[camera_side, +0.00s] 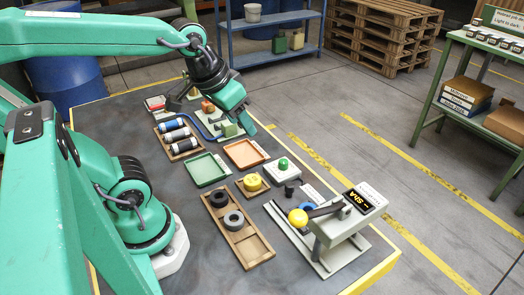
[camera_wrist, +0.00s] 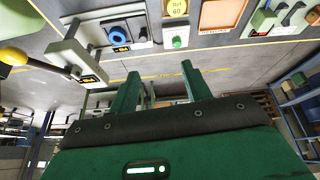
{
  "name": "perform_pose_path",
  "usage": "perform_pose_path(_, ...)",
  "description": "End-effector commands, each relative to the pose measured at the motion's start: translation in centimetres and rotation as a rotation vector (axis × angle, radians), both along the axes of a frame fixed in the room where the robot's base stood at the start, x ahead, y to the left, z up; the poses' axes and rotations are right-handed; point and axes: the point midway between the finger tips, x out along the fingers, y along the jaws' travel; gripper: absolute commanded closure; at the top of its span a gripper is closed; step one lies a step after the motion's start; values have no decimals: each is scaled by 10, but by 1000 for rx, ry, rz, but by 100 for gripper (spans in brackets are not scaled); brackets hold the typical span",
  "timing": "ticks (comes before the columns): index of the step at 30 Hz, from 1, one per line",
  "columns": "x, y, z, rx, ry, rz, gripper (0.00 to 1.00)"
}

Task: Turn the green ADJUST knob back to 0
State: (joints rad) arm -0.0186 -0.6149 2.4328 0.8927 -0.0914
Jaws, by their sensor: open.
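The green knob (camera_side: 283,164) stands on a small white box (camera_side: 276,177) at the middle right of the table in the side view. It also shows in the wrist view (camera_wrist: 178,42), upside down, above my fingers. Any lettering and the knob's setting are too small to read. My gripper (camera_side: 248,128) hangs above the far part of the table, beyond and left of the knob and apart from it. In the wrist view my two fingers (camera_wrist: 160,84) are spread with nothing between them.
An orange tray (camera_side: 246,153) and a green tray (camera_side: 206,170) lie left of the knob. A yellow round piece (camera_side: 252,182) sits in a wooden holder nearby. A lever press with a yellow ball (camera_side: 298,217) stands at the front right.

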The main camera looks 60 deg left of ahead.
Motion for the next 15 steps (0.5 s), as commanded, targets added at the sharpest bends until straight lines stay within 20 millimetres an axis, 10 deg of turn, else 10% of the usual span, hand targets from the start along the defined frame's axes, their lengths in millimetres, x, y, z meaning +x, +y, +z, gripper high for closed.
perform_pose_path(15,74,19,-34,-95,171,300,52)
